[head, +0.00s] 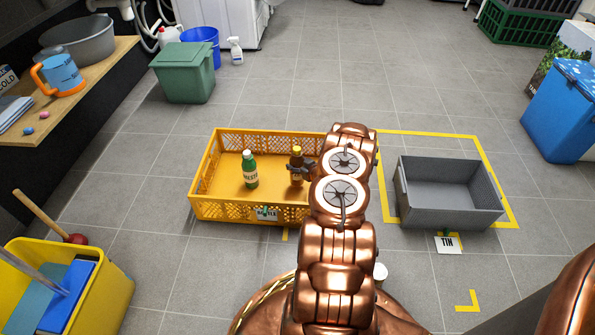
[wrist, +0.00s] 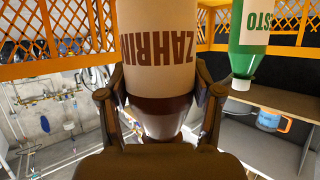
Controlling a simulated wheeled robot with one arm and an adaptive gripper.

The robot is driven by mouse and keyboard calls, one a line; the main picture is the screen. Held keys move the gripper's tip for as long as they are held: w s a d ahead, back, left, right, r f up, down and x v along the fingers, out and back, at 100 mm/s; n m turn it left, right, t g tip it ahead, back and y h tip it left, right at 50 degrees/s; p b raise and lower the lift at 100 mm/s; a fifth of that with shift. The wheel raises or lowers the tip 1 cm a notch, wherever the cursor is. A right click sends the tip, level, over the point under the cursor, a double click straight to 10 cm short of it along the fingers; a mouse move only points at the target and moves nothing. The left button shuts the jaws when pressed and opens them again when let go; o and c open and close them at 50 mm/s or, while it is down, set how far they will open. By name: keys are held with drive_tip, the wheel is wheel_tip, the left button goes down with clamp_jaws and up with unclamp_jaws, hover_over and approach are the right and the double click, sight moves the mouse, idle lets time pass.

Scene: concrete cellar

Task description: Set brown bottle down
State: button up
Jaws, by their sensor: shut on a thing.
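The brown bottle (head: 297,178) has a yellow cap and stands about upright inside the yellow crate (head: 218,209), right of a green bottle (head: 250,173). My gripper (head: 299,166) is shut on it; dark fingers show on both sides of its upper part. In the wrist view the brown bottle (wrist: 158,50) fills the middle, with its cream label upside down, between the fingers of my gripper (wrist: 160,105). The green bottle also shows there (wrist: 250,40) at the upper right. I cannot tell whether the brown bottle's base touches the crate floor.
A grey crate (head: 450,207) with a TIN tag (head: 448,243) stands right of my arm. The yellow crate's front tag (head: 267,214) is partly legible. A green bin (head: 184,72), a yellow bucket (head: 98,303) and a bench (head: 95,90) are at the left.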

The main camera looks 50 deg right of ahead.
drive_tip(key=shift+f+b, duration=0.4)
drive_tip(key=shift+f, duration=1)
drive_tip(key=shift+f, duration=0.1)
drive_tip(key=o, duration=1.4)
drive_tip(key=p+v, duration=0.3)
drive_tip(key=v, duration=0.4)
drive_tip(key=shift+s+r, duration=0.25)
drive_tip(key=shift+a, duration=0.1)
